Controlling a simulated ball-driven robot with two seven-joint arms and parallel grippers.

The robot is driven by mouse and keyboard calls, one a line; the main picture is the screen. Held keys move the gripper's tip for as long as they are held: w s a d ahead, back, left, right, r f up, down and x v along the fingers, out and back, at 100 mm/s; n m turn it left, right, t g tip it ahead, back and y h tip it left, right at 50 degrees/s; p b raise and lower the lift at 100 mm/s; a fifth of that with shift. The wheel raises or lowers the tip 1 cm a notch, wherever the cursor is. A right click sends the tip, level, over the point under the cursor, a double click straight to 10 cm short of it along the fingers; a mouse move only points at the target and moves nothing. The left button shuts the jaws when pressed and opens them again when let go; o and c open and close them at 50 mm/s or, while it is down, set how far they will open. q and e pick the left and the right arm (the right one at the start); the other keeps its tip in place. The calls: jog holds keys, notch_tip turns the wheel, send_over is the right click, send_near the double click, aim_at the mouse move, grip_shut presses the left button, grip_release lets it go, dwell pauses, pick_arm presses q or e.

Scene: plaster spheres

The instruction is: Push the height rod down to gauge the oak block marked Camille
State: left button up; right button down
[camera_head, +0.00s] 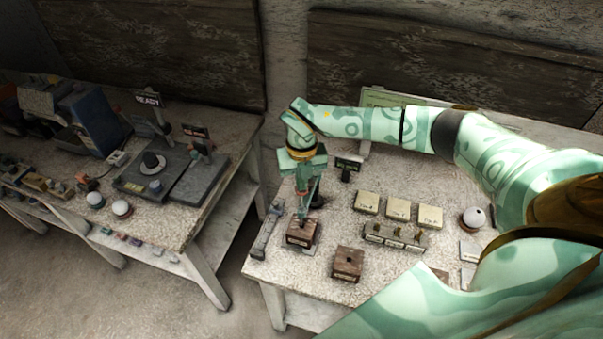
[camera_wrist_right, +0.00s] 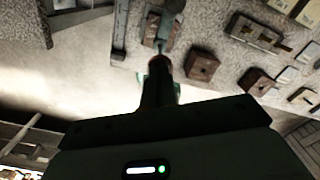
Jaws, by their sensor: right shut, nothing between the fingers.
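A dark brown wooden block (camera_head: 302,232) with a pale label on its front stands near the left front of the right-hand table. A second such block (camera_head: 347,263) stands to its right; it also shows in the right wrist view (camera_wrist_right: 203,66). I cannot read the name on either label. My right gripper (camera_head: 303,214) points down over the first block, its fingers shut and empty. In the right wrist view its fingertips (camera_wrist_right: 160,62) are close to that block; I cannot tell whether they touch anything. I cannot clearly make out the height rod behind the fingers. My left gripper is out of view.
A grey metal tool (camera_head: 267,230) lies left of the first block. A small black sign (camera_head: 347,165) stands behind. Several cream boxes (camera_head: 398,209) and a labelled rack (camera_head: 393,236) are to the right, beside a white sphere (camera_head: 473,218). My right arm hides the right side.

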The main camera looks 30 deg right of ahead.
notch_tip(320, 180, up, 8)
jog(key=p, duration=0.6)
jog(key=shift+r+p, duration=0.15)
jog(key=shift+p, duration=0.25)
dwell(0.4)
